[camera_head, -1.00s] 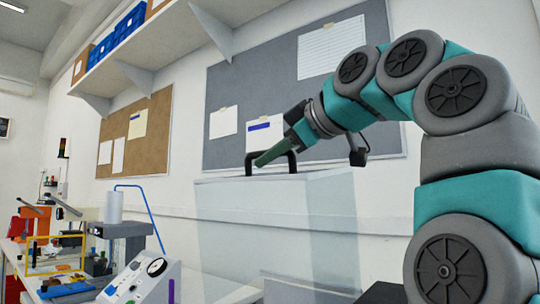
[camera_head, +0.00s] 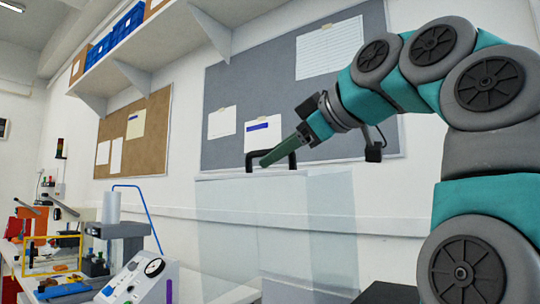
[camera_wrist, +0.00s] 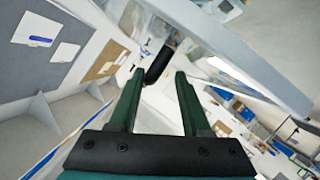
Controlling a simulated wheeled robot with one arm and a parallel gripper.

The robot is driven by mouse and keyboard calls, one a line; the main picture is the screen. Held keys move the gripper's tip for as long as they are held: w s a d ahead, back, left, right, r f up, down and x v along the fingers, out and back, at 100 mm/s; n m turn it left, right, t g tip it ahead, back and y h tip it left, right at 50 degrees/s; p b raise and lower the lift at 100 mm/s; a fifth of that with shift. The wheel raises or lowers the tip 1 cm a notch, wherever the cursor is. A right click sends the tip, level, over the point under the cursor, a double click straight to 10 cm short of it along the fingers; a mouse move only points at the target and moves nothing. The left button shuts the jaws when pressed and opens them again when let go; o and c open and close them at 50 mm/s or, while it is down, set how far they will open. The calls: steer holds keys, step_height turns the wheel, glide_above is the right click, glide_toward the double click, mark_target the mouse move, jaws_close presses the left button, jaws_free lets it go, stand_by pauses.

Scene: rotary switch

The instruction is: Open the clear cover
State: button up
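The clear cover (camera_head: 275,225) is a tall see-through box standing upright on the bench in the head view, and it looks closed. A black handle (camera_head: 249,162) stands on its top edge. My gripper (camera_head: 265,162) reaches down from the right, its green fingers passing in front of the handle and hiding part of it. In the wrist view, the two fingers of my gripper (camera_wrist: 160,73) are apart. The black handle bar (camera_wrist: 158,64) shows in the gap at the fingertips, with space on both sides. What is under the cover is hard to make out.
A grey-white panel with a dial (camera_head: 140,278) stands left of the cover. Farther left are a yellow frame (camera_head: 52,254) and other bench equipment. A shelf (camera_head: 160,45) and a grey pinboard (camera_head: 235,90) are on the wall behind. The air above the cover is free.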

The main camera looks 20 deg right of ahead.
steer(key=s+d, duration=0.4)
steer(key=s, duration=0.5)
steer(key=shift+s, duration=0.15)
